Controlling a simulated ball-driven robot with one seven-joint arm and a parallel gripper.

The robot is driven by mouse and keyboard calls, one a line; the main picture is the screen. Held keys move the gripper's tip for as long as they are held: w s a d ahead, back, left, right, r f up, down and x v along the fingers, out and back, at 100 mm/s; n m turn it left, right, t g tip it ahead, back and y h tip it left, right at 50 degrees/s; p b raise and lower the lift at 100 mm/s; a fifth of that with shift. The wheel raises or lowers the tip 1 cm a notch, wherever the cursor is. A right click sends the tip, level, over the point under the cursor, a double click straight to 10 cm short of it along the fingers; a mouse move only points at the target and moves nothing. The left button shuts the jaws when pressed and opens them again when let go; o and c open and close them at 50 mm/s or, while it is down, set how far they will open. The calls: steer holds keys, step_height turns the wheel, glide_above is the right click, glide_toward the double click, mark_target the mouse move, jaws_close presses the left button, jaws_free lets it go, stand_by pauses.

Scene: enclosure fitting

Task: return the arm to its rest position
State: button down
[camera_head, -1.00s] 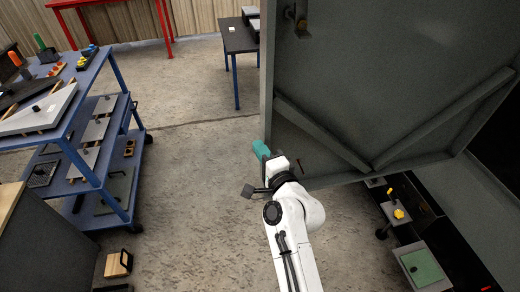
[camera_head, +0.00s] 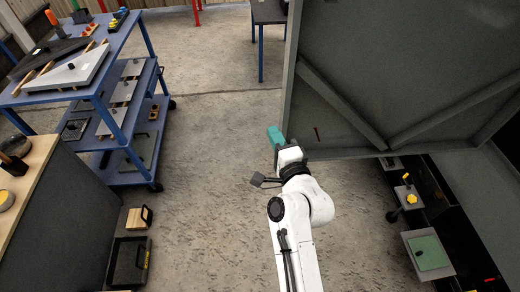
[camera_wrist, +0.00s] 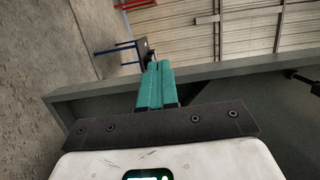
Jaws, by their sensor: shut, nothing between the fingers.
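My gripper (camera_head: 276,136) is at the end of my white arm, right of the middle in the head view, with teal fingers pointing up and away. It is beside the lower left edge of a large grey door panel (camera_head: 375,80). I cannot tell whether it touches the panel. In the wrist view the teal fingers (camera_wrist: 157,72) lie together with nothing between them, and the grey panel edge (camera_wrist: 90,96) runs just beyond them.
A blue shelf cart (camera_head: 104,97) with panels and tools stands at the left. A grey cabinet with a wooden top (camera_head: 32,165) is at the lower left. Small boxes (camera_head: 129,262) stand on the floor beside it. Open concrete floor (camera_head: 215,130) lies between the cart and my arm.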

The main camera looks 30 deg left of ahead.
steer(key=s+p, duration=0.1)
steer(key=s, duration=0.5)
steer(key=shift+a+p, duration=0.35)
steer(key=shift+a, duration=0.05)
steer(key=shift+s, duration=0.1)
